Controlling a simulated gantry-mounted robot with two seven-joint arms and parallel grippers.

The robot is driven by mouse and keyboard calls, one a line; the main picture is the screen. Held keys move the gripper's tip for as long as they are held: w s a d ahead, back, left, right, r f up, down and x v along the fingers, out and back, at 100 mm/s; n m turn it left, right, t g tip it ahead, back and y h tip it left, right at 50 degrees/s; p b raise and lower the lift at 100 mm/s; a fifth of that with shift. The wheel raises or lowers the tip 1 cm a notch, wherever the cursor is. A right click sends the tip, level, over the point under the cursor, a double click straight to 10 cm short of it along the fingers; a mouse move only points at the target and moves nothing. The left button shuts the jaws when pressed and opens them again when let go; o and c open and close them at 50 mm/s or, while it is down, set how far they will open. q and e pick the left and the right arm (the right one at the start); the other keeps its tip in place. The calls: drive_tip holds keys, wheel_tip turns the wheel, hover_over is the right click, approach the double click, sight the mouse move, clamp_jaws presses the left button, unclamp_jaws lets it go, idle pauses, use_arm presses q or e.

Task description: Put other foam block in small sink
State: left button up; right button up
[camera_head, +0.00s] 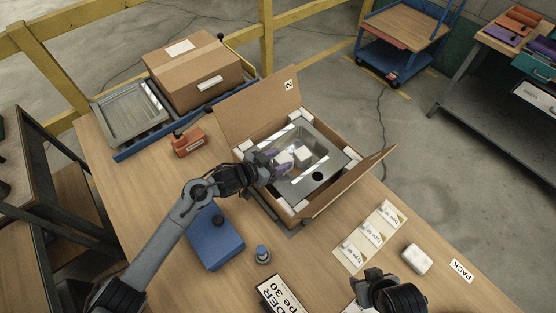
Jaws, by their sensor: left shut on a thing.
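A steel sink (332,181) lies in an open cardboard box on the table, with white foam at the box corners. My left gripper (277,159) reaches over the sink from the left and is shut on a white foam block (284,157). A second white block (303,155) shows just right of it, over the sink basin; whether the two touch is unclear. Another white foam block (416,258) lies on the table at the right. My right gripper (384,291) is at the bottom edge, partly cut off; its fingers cannot be made out.
Box flaps stand open at the back (258,105) and right (350,178). A closed carton (192,72) and metal tray (133,112) sit at the back left. A blue box (214,238), a blue-capped bottle (262,254) and label cards (370,237) lie in front.

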use_arm(q)
drive_tip(key=shift+f, duration=0.15)
drive_tip(key=shift+f, duration=0.65)
use_arm(e)
drive_tip(key=shift+a+f, duration=0.1)
drive_tip(key=shift+f, duration=0.1)
use_arm(q)
drive_tip(key=o, duration=1)
drive_tip(key=shift+a+f, duration=0.1)
drive_tip(key=shift+f, duration=0.15)
use_arm(e)
drive_tip(key=shift+w, duration=0.1)
use_arm(q)
drive_tip(key=shift+o, duration=0.2)
drive_tip(key=shift+r, duration=0.15)
use_arm(e)
wheel_tip(320, 180, up, 2)
drive_tip(key=shift+p, duration=0.8)
use_arm(q)
drive_tip(key=r+v, duration=0.1)
drive_tip(key=v, duration=0.7)
drive_tip(key=shift+d+r, duration=0.3)
drive_tip(key=shift+w, duration=0.1)
